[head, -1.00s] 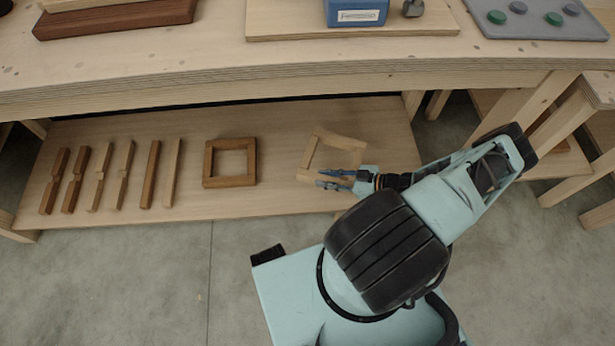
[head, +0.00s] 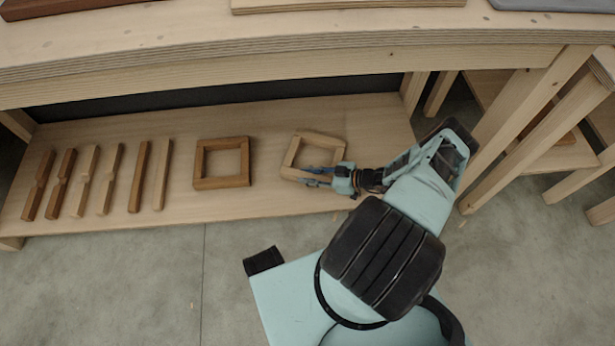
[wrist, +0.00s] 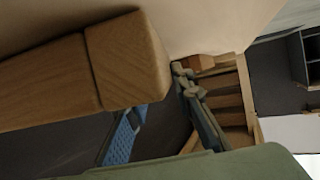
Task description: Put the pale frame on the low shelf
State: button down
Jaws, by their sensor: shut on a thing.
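The pale frame (head: 291,158) is a square of light wood over the right part of the low shelf (head: 262,195), right of a browner frame. My gripper (head: 318,176) is shut on its near side, coming in from the right. In the wrist view the pale wood (wrist: 125,62) looms large at the left, beside the fingers of my gripper (wrist: 160,118). The frame looks nearly level and close to the board. I cannot tell whether it touches the shelf. Part of its near side is hidden by the fingers.
The brown frame (head: 222,182) lies flat on the shelf. Several brown and pale wooden bars (head: 135,175) lie in a row at the left. The bench top (head: 300,52) overhangs the shelf, and a bench leg (head: 515,135) stands to the right of my arm.

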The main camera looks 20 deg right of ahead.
jog(key=c, duration=1.7)
grip_release()
jog(key=shift+d+r, duration=0.1)
jog(key=shift+r, duration=0.05)
jog(key=p+v, duration=0.2)
jog(key=v, duration=0.9)
jog(key=shift+s+d+p, duration=0.1)
jog(key=shift+s+p, duration=0.05)
jog(key=shift+p, duration=0.25)
jog(key=shift+s+d, duration=0.15)
jog(key=shift+d, duration=0.05)
